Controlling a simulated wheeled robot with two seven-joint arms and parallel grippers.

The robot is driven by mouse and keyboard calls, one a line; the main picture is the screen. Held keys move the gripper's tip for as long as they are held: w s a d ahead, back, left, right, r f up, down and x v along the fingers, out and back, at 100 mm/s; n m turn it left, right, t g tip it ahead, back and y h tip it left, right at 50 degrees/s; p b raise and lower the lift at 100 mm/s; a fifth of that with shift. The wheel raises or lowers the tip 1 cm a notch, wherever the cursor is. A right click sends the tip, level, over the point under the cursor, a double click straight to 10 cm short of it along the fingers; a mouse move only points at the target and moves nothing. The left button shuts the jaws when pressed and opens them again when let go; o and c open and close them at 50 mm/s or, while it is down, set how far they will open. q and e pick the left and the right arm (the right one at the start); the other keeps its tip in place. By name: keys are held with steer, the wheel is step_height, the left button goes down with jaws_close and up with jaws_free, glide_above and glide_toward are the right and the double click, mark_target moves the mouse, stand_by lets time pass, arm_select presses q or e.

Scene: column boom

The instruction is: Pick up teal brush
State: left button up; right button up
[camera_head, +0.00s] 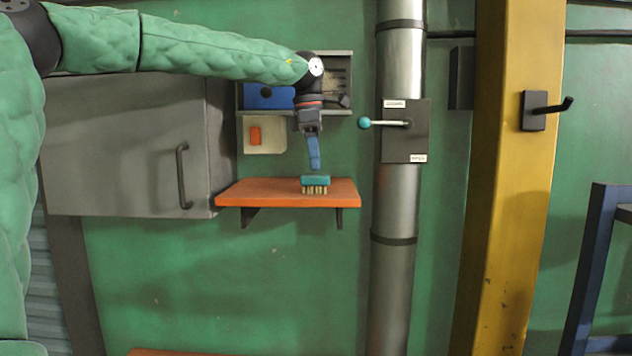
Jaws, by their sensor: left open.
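The teal brush (315,181) lies bristles down on the orange wall shelf (260,193), right of its middle. Its back is teal and its bristles are pale. My left gripper (314,167) points down just above the brush, with blue fingers. Nothing shows between the fingers. My right gripper is not in view.
A grey cabinet (120,140) with a dark handle stands left of the shelf. An open wall box (344,62) is behind my left wrist. A pipe (393,280) with a teal-knobbed lever (364,123) and a yellow column (510,220) stand right.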

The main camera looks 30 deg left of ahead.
mark_target(314, 175)
arm_select(q)
steer(key=shift+w+f+p, duration=0.3)
steer(key=shift+f+p, duration=0.35)
steer(key=shift+p, duration=0.15)
steer(key=f+p, duration=0.1)
steer(key=s+f+p, duration=0.1)
steer(key=f, duration=0.1)
steer(key=shift+s, duration=0.1)
steer(key=shift+w+d+f, duration=0.1)
steer(key=shift+w+f, duration=0.35)
steer(key=shift+s+r, duration=0.15)
steer(key=shift+s, duration=0.15)
steer(key=c, duration=0.8)
steer(key=shift+c, duration=1.4)
steer(key=shift+w, duration=0.1)
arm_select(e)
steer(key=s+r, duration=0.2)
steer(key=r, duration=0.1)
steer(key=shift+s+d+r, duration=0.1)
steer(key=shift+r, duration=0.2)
